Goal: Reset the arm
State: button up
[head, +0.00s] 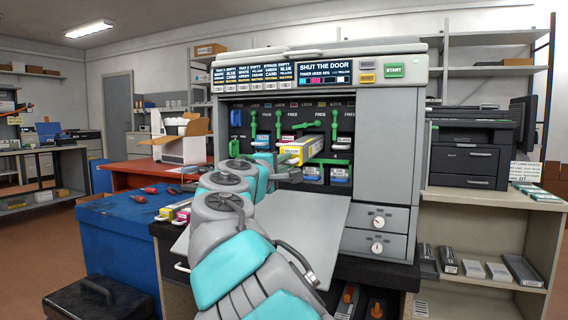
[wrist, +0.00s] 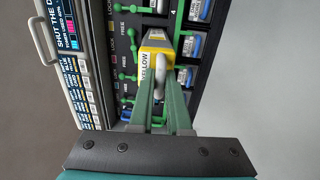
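The yellow-labelled toner cartridge (head: 301,149) sticks out of a slot in the large grey machine (head: 384,150). In the wrist view its yellow end (wrist: 156,42) and grey handle (wrist: 159,83) are straight ahead. The two green fingers of my gripper (wrist: 159,95) stand close together with the handle between them, and they look shut on it. The machine's display (head: 325,71) reads "SHUT THE DOOR".
The machine's lowered door (head: 310,215) lies flat under my arm. Green levers stand around the slots; one lever (head: 318,124) is horizontal above the cartridge. More cartridges (head: 176,212) lie on the left. A black printer (head: 470,150) stands on the right.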

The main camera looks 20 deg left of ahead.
grip_shut()
dwell(1.2)
jog(key=shift+r, duration=0.2)
jog(key=shift+r+p, duration=1)
jog(key=shift+p, duration=0.05)
jog(key=shift+w, duration=0.1)
